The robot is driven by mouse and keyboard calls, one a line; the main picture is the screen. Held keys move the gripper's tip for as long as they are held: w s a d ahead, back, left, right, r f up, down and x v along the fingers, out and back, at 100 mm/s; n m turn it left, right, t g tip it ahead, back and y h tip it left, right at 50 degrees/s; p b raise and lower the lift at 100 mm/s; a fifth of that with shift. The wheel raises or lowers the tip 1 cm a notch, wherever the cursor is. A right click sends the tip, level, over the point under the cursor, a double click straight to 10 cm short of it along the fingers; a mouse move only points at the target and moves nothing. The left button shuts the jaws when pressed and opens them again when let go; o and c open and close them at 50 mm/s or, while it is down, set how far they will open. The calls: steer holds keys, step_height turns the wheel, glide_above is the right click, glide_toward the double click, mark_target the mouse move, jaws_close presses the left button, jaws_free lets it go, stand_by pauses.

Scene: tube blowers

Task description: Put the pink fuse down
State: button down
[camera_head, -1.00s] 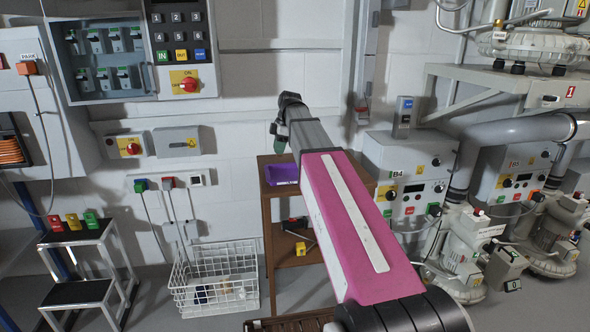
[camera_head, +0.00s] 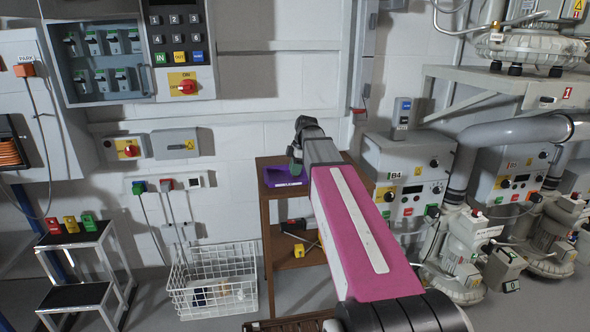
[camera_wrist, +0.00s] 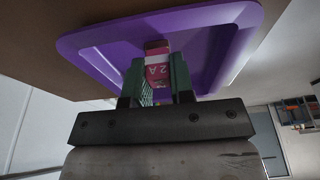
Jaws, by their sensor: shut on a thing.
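The pink fuse (camera_wrist: 158,72), with a white label reading 2A, sits between the green fingers of my gripper (camera_wrist: 157,80) in the wrist view. My gripper is shut on it. The purple tray (camera_wrist: 100,45) lies close beyond the fuse and fills much of that view. I cannot tell whether the fuse touches the tray. In the head view my gripper (camera_head: 296,166) is at the purple tray (camera_head: 278,180), on top of the brown shelf stand (camera_head: 267,215). The fuse is not discernible there, and my arm hides the tray's right side.
A lower shelf holds a yellow block (camera_head: 299,250) and a tool. A white wire basket (camera_head: 212,290) stands on the floor to the left. A step stand (camera_head: 75,240) with coloured blocks is farther left. The B4 machine (camera_head: 410,170) stands to the right.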

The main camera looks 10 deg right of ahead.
steer(key=c, duration=1)
jaws_free()
steer(key=v, duration=1.2)
